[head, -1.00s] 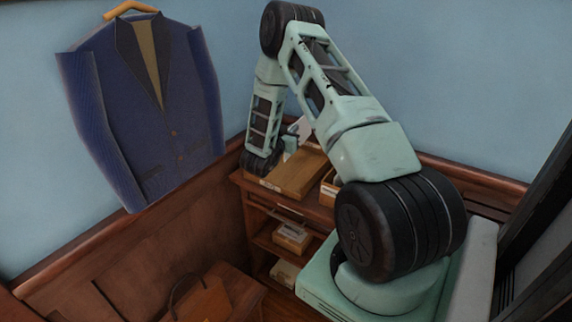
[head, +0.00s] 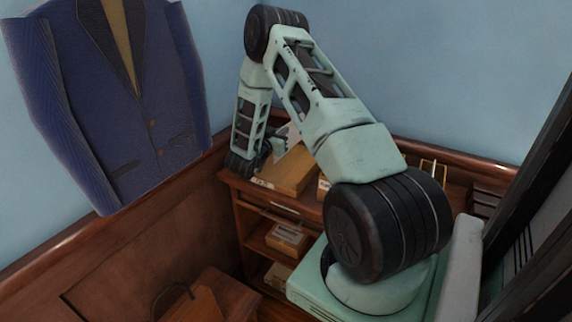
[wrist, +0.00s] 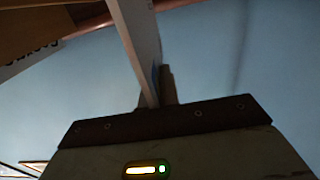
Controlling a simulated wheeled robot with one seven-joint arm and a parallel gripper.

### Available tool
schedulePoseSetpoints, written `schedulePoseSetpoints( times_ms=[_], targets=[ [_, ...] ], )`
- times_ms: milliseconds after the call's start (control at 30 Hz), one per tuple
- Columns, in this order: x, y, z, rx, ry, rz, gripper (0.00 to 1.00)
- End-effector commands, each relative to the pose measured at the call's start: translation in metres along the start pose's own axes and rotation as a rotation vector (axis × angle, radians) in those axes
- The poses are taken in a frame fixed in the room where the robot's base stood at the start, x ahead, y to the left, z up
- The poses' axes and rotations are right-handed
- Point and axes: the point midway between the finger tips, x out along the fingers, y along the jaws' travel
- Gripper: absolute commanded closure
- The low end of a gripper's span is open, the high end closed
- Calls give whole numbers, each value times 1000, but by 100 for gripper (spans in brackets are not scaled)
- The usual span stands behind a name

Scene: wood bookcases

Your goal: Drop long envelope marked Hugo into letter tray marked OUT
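A white envelope (head: 294,132) shows partly behind my arm in the head view. In the wrist view the envelope (wrist: 140,45) is a pale, nearly edge-on strip running up from my gripper (wrist: 160,92). My gripper (head: 276,148) looks shut on it, above the wooden bookcase top. A light wooden tray (head: 292,174) lies on that top just below, with a small pale label on its front. Part of a wooden tray or box (wrist: 28,45) with dark lettering shows at the upper left of the wrist view. I cannot read the lettering or any name on the envelope.
The wooden bookcase (head: 240,200) holds small labelled boxes (head: 287,238) on its shelves. A blue jacket (head: 150,110) hangs on the left wall. A brown bag (head: 195,303) is at the bottom. A dark upright frame (head: 530,150) stands at the right.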

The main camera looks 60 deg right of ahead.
Motion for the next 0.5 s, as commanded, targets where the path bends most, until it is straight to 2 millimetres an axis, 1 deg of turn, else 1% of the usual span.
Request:
schedulePoseSetpoints(
  times_ms=[33,233,267,300,333,367,500],
  targets=[
    [0,0,2,0,0,0,100],
    [0,0,1,0,0,0,100],
    [0,0,1,0,0,0,94],
    [0,0,1,0,0,0,83],
    [0,0,1,0,0,0,75],
    [0,0,1,0,0,0,72],
    [0,0,1,0,0,0,72]
  ],
)
